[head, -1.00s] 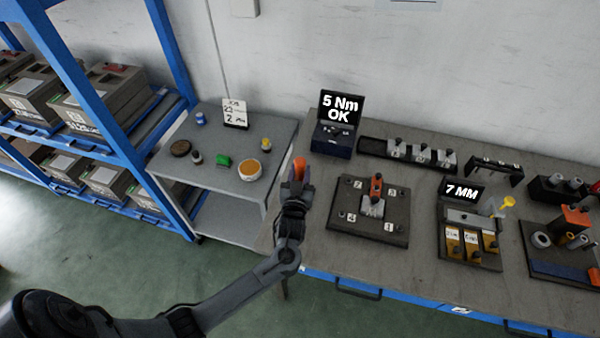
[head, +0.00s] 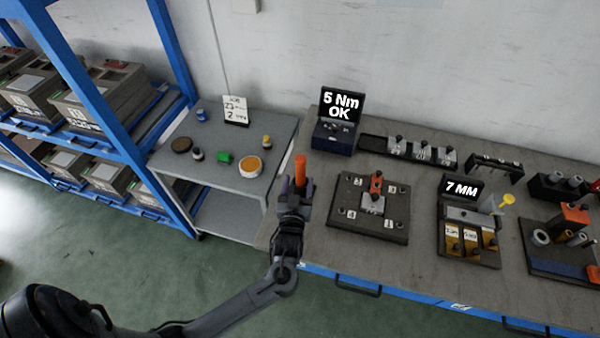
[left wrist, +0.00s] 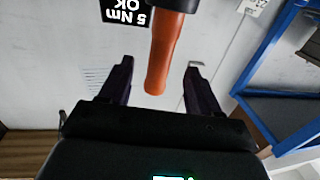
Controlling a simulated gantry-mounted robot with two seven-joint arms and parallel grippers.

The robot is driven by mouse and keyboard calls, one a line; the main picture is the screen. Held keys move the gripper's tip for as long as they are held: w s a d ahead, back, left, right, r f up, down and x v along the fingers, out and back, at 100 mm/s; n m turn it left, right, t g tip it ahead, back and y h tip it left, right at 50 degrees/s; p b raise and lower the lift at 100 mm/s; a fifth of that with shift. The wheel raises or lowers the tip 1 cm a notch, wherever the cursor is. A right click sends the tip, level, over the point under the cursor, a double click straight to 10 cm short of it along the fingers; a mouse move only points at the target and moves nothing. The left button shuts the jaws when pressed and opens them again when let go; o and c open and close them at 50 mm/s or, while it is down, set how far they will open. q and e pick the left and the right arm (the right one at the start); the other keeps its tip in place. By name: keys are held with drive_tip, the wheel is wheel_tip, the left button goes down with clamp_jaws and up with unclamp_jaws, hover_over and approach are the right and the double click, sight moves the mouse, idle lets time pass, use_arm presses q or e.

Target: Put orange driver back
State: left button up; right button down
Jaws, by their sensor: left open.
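The orange driver (head: 301,170) stands roughly upright near the left end of the workbench, beside the fixture plate. Its orange handle (left wrist: 160,60) shows in the left wrist view with a dark collar at one end; its lower part is hidden. My left gripper (head: 296,190) is just in front of the driver in the head view. In the left wrist view its two fingers (left wrist: 153,80) are spread, with the handle's end between them and visible gaps on both sides. My right gripper is not in view.
A fixture plate (head: 345,220) with an orange-topped clamp lies right of the driver. The 5 Nm OK box (head: 333,140) stands behind. A grey side table (head: 225,135) with small pots is at left. A 7 MM station (head: 485,258) and other fixtures fill the bench's right.

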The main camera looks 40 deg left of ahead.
use_arm(q)
drive_tip(key=s+d+f+m+g+h, duration=0.1)
drive_tip(key=s+d+h, duration=0.1)
drive_tip(key=s+d, duration=0.1)
drive_tip(key=s+d+f+m+g+h, duration=0.1)
drive_tip(key=s+d+g+h, duration=0.1)
drive_tip(key=s+d+h, duration=0.1)
drive_tip(key=s+d+f+m+g+h, duration=0.1)
drive_tip(key=s+d+f+m+h, duration=0.1)
drive_tip(key=s+d+h, duration=0.1)
drive_tip(key=shift+s+d, duration=0.15)
drive_tip(key=shift+s, duration=0.75)
drive_tip(key=s+d+m+g+h, duration=0.2)
drive_tip(key=s+m+g, duration=0.2)
drive_tip(key=s, duration=1.1)
drive_tip(key=r+g, duration=0.1)
drive_tip(key=g, duration=0.2)
drive_tip(key=shift+m, duration=0.3)
wheel_tip(320, 180, up, 27)
drive_tip(key=p, duration=2.7)
drive_tip(key=shift+r, duration=0.1)
